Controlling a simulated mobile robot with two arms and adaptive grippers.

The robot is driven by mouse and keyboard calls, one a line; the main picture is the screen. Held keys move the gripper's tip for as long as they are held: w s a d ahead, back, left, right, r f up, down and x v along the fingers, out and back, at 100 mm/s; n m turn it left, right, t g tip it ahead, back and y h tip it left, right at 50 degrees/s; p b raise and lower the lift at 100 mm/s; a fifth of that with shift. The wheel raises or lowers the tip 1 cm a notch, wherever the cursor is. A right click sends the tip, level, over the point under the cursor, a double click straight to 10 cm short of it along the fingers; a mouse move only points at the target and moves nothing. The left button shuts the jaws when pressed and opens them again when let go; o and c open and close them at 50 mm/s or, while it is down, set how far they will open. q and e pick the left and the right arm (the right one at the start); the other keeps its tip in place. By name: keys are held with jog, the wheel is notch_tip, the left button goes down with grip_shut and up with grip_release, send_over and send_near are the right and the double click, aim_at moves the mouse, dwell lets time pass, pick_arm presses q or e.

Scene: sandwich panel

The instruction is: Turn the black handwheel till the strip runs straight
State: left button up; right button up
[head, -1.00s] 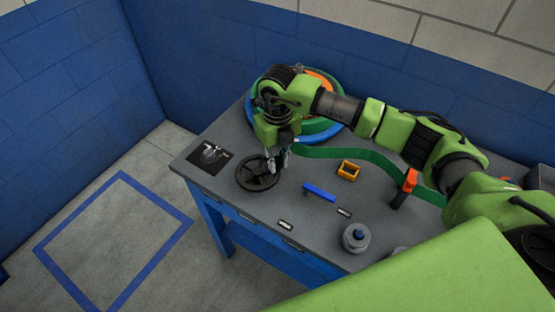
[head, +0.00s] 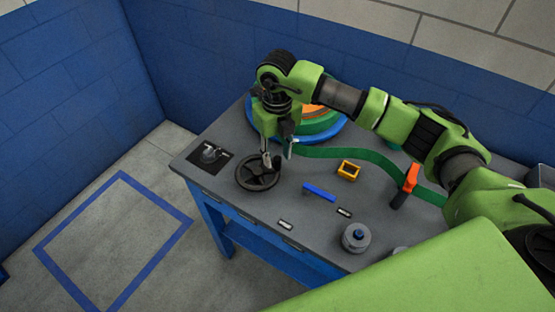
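The black handwheel (head: 257,182) lies flat near the left front of the grey table. My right gripper (head: 277,163) points down at the wheel's far right rim. Its two fingers look spread, one by the rim and one to its right; whether they touch the wheel I cannot tell. The green strip (head: 350,153) runs from beside the gripper to the right, in a curve rather than straight. Its left end is partly hidden by my gripper, and its right part passes by an orange-topped post (head: 411,178). My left gripper is not in view.
Coiled rings in blue, green and orange (head: 325,130) lie behind my arm. A yellow block (head: 348,170), a blue bar (head: 319,192), a grey knob (head: 356,238) and a black plate with a clear piece (head: 209,155) are on the table (head: 270,215). Blue walls stand behind.

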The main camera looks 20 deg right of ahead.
notch_tip(320, 180, up, 9)
jog(key=shift+f, duration=0.15)
dwell(0.5)
